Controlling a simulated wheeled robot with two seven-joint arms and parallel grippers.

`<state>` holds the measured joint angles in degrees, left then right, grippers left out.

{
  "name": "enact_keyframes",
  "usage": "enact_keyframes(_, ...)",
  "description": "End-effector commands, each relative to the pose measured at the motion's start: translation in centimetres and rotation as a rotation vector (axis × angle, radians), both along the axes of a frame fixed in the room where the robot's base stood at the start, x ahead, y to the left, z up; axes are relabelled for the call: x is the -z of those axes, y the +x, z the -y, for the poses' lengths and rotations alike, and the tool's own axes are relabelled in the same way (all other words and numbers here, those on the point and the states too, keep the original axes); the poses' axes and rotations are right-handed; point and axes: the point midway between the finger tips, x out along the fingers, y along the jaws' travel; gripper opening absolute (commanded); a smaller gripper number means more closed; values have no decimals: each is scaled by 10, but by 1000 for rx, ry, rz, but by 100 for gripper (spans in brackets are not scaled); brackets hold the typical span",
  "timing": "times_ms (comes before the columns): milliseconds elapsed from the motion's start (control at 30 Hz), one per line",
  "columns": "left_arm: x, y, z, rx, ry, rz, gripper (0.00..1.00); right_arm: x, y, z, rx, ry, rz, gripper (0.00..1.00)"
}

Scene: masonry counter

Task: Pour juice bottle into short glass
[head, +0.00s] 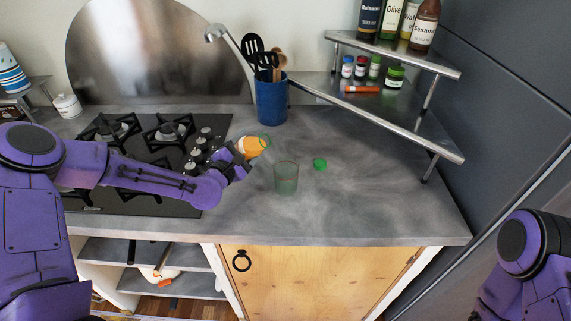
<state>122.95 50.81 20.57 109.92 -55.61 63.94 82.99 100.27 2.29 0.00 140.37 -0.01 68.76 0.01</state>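The orange juice bottle (252,147) is held above the counter by my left gripper (240,157). The bottle is tilted, with its greenish mouth end pointing right and up a little. My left gripper is shut around the bottle's body; the gripper hides part of it. The short glass (286,178), greenish and see-through, stands upright on the counter, right of and nearer than the bottle. No juice shows in the glass. A green cap (320,164) lies on the counter right of the glass. My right arm shows at the lower right, but its gripper is out of view.
A black stove top (150,200) lies under my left arm. A blue utensil holder (271,103) stands behind the bottle. A metal corner shelf (420,142) with jars and bottles fills the back right. The grey counter (390,205) right of the glass is clear.

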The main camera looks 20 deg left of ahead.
Motion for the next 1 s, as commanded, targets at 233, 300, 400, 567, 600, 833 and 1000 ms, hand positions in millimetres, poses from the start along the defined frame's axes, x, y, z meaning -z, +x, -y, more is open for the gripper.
enact_keyframes(233,1,0,-2,-1,25,6,20,0,0,0,0,0,0,97)
enact_keyframes(300,1,1,-2,-1,33,7,20,0,0,0,0,0,0,97)
enact_keyframes(400,1,1,-3,0,44,9,20,-1,0,0,0,0,0,97)
enact_keyframes(567,3,1,-3,0,63,11,20,0,0,0,0,0,0,97)
enact_keyframes(600,3,1,-4,0,67,12,20,0,0,0,0,0,0,97)
enact_keyframes(833,4,1,-6,-1,92,16,20,-1,0,0,0,0,0,97)
enact_keyframes(1000,5,1,-6,0,111,20,20,-1,0,0,0,0,0,97)
